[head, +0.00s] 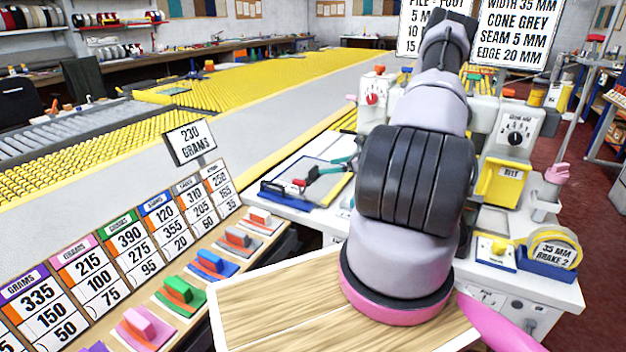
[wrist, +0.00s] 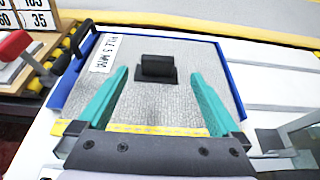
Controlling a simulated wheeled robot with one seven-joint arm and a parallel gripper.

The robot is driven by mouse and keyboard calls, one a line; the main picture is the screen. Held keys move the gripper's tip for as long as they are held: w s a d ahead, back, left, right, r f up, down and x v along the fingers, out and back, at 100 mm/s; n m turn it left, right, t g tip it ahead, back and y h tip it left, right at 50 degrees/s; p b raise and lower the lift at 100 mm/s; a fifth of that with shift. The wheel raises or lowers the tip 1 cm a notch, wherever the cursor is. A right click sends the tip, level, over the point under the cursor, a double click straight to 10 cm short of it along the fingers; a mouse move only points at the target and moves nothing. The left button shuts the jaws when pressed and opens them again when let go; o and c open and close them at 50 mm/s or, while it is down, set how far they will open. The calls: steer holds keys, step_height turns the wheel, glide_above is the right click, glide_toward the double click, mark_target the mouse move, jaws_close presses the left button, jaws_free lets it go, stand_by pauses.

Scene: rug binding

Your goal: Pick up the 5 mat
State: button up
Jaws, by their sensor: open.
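A grey textured mat (wrist: 205,60) lies in a blue-edged tray (wrist: 232,75) in the wrist view. A white label (wrist: 104,54) at its left side seems to read "PILE 5 MM". A black block-shaped handle (wrist: 157,66) stands up from the mat. A yellow band runs along the mat's near edge. My gripper (wrist: 158,73) is open, its two teal fingers over the mat, one to each side of the handle and apart from it. In the head view the mat (head: 318,178) shows beside my arm, with teal parts over it.
A rack of number cards (head: 120,250) with several coloured handled blocks (head: 212,262) stands at left. White machines, a yellow box (head: 500,182) and a tape roll (head: 553,250) are at right. A wooden board (head: 275,305) is in front.

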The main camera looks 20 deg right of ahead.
mark_target(316, 169)
steer(key=x, duration=0.8)
steer(key=shift+s+a+f, duration=0.1)
steer(key=shift+s+f, duration=0.05)
jaws_close()
